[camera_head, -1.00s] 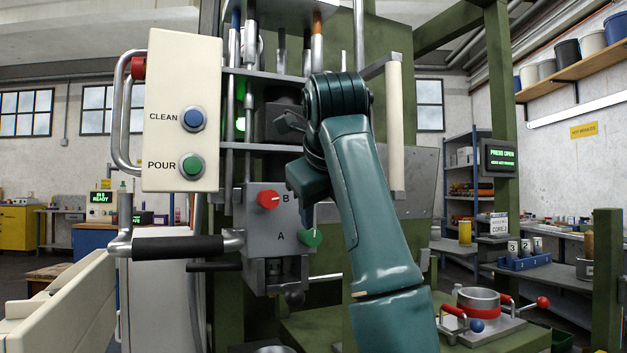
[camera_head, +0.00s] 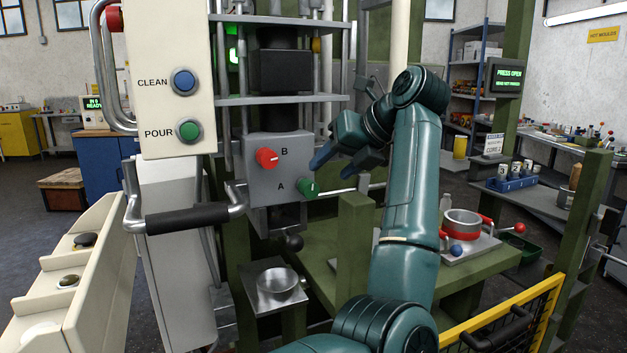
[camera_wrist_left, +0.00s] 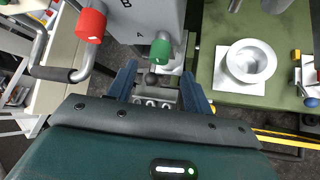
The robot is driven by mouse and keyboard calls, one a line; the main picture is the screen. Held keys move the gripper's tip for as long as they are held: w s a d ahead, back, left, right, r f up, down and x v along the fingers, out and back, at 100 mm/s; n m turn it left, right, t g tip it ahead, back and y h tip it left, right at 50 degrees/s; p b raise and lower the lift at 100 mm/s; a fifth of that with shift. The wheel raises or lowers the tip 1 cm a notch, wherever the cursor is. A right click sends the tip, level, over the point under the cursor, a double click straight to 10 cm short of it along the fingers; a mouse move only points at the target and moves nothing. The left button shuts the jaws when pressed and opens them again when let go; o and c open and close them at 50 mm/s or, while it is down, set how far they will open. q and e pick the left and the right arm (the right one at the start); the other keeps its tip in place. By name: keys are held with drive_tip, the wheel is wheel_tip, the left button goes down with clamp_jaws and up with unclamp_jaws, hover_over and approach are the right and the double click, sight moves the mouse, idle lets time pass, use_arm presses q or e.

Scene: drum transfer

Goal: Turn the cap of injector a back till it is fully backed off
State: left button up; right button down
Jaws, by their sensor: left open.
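The green cap of injector A (camera_head: 309,187) sits on the lower front of the grey injector box (camera_head: 262,192), beside the letter A. The red cap of injector B (camera_head: 267,158) is above it to the left. My left gripper (camera_head: 333,168) is open and empty, up and right of the green cap in the head view. In the left wrist view, the green cap (camera_wrist_left: 161,48) lies ahead of my open fingertips (camera_wrist_left: 160,76), between their lines and apart from them. The red cap (camera_wrist_left: 91,25) is farther left there. My right gripper is in neither view.
A black-gripped handle (camera_head: 195,219) sticks out left of the box, and a black ball knob (camera_head: 294,243) hangs below it. A green post (camera_head: 354,245) stands close to my left arm. A metal cup (camera_head: 278,284) sits below, and a red-banded ring mould (camera_head: 461,223) at right.

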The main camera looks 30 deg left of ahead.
sight(313, 183)
use_arm(q)
drive_tip(key=p+x, duration=0.1)
drive_tip(key=x, duration=0.6)
drive_tip(key=shift+a+f, duration=0.2)
drive_tip(key=shift+c, duration=0.3)
drive_tip(key=c, duration=0.9)
drive_tip(key=shift+f+t+h+b, duration=0.15)
drive_tip(key=shift+t+h+b, duration=0.15)
drive_tip(key=shift+b, duration=0.5)
drive_tip(key=shift+n, duration=0.3)
